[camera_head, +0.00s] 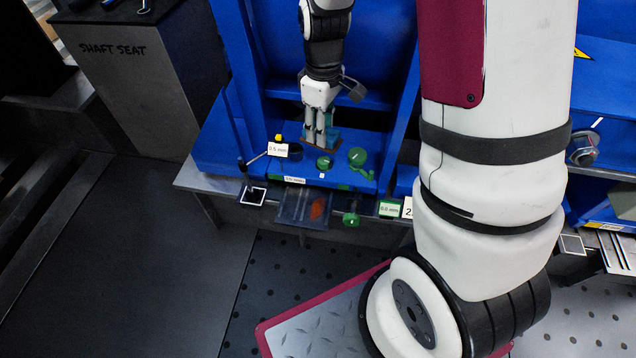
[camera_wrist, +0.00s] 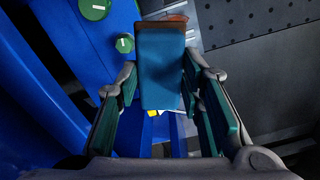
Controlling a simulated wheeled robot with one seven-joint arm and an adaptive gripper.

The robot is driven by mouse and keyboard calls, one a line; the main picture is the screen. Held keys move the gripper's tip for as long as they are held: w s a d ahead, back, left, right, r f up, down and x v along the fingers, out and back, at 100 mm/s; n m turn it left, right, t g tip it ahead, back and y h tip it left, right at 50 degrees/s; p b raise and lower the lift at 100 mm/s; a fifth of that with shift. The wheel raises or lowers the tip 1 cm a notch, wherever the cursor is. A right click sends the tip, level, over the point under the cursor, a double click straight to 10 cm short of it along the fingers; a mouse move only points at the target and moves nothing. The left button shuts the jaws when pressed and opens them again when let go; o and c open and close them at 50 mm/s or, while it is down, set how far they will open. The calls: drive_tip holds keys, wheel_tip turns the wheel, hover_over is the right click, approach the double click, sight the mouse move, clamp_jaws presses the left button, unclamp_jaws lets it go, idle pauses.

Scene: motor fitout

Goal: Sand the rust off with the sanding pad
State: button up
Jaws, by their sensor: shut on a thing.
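My gripper (camera_head: 319,128) points down over the blue shelf and is shut on the sanding pad (camera_head: 330,118). In the wrist view the pad (camera_wrist: 160,68) is a blue block with a reddish-brown strip at its far end, between the two fingers. In the head view its brown underside is low, close to the shelf; I cannot tell whether it touches. The rust (camera_head: 318,209) is an orange-brown patch on a dark metal plate (camera_head: 292,205) at the bench's front edge, below and in front of my gripper.
Green round knobs (camera_head: 358,156) and (camera_head: 325,163) stand on the shelf right of and before my gripper. A dark ring (camera_head: 294,151) and a "0.5 mm" label (camera_head: 278,149) are at left. Blue walls flank the shelf. Floor before the bench is open.

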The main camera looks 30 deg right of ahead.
drive_tip(key=d+f+n, duration=0.1)
drive_tip(key=n, duration=0.1)
drive_tip(key=w+d+f+n+p, duration=0.1)
drive_tip(key=n, duration=0.1)
drive_tip(key=shift+f, duration=0.35)
drive_tip(key=s+a+f+n+p, duration=0.2)
drive_tip(key=s+a+f+n, duration=0.1)
drive_tip(key=f+n, duration=0.4)
drive_tip(key=s+a+f+n+p, duration=0.2)
drive_tip(key=f+n, duration=0.4)
drive_tip(key=n, duration=0.4)
drive_tip(key=shift+s+a+f+n+p, duration=0.35)
drive_tip(key=shift+s+a+n+p, duration=0.05)
drive_tip(key=shift+a+p, duration=0.3)
drive_tip(key=shift+r+p, duration=0.15)
drive_tip(key=shift+p, duration=0.25)
wheel_tip(320, 180, down, 8)
drive_tip(key=b, duration=0.9)
drive_tip(key=shift+w, duration=0.1)
drive_tip(key=shift+f+b, duration=0.45)
drive_tip(key=shift+f, duration=0.15)
